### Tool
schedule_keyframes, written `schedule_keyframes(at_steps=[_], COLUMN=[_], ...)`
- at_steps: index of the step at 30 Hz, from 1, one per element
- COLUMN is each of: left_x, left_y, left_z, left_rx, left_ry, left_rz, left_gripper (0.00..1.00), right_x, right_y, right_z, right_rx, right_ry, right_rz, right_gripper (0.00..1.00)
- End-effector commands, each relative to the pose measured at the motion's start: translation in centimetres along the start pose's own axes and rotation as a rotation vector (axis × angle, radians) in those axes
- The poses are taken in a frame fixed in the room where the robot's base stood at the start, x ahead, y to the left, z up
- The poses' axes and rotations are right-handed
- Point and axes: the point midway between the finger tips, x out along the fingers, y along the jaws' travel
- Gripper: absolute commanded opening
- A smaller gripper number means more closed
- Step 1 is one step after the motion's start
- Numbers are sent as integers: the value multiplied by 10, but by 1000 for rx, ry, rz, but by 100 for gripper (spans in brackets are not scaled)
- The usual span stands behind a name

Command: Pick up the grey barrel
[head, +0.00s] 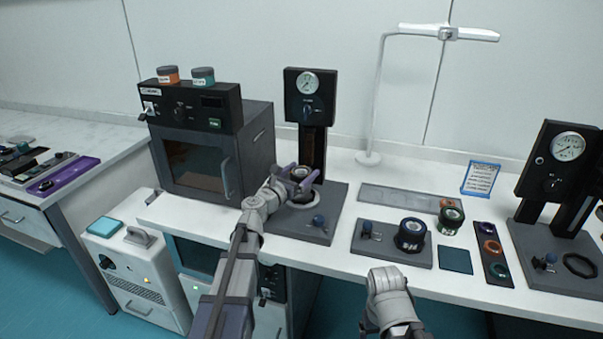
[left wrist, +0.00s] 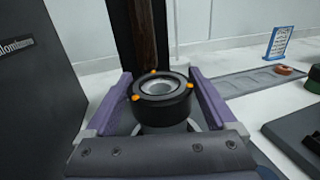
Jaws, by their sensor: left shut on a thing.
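The grey barrel (head: 299,174) is a short dark cylinder with a ring-shaped top and several small orange dots round its rim. It is upright at the black gauge stand (head: 311,110), over its grey base plate (head: 325,215). My left gripper (head: 291,180) is shut on it, with a purple finger on each side. The left wrist view shows the barrel (left wrist: 162,101) between the fingers (left wrist: 160,100), with a paler part below it. The gripper hides its underside, so I cannot tell whether it touches what is beneath.
A dark oven (head: 215,150) stands close to the left, with two jars on top. To the right are a blue-banded barrel (head: 410,236), a green barrel (head: 451,221) and a tray of rings (head: 492,252). A white lamp (head: 378,90) stands behind; another gauge stand (head: 556,165) is far right.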

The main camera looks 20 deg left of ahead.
Motion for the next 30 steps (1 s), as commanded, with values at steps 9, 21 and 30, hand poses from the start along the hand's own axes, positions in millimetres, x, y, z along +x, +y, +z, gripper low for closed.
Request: schedule_keyframes(at_steps=[9, 21, 30], left_x=[0, 0, 5], left_y=[0, 0, -13], left_z=[57, 70, 68], left_rx=[-1, -1, -1], left_ry=[0, 0, 0], left_rz=[0, 0, -24], left_gripper=[25, 25, 25], right_x=[-57, -69, -68], right_y=[5, 7, 6], right_z=[3, 4, 4], right_rx=[1, 1, 1], right_ry=[0, 0, 0], right_rz=[0, 0, 0], right_gripper=[82, 82, 82])
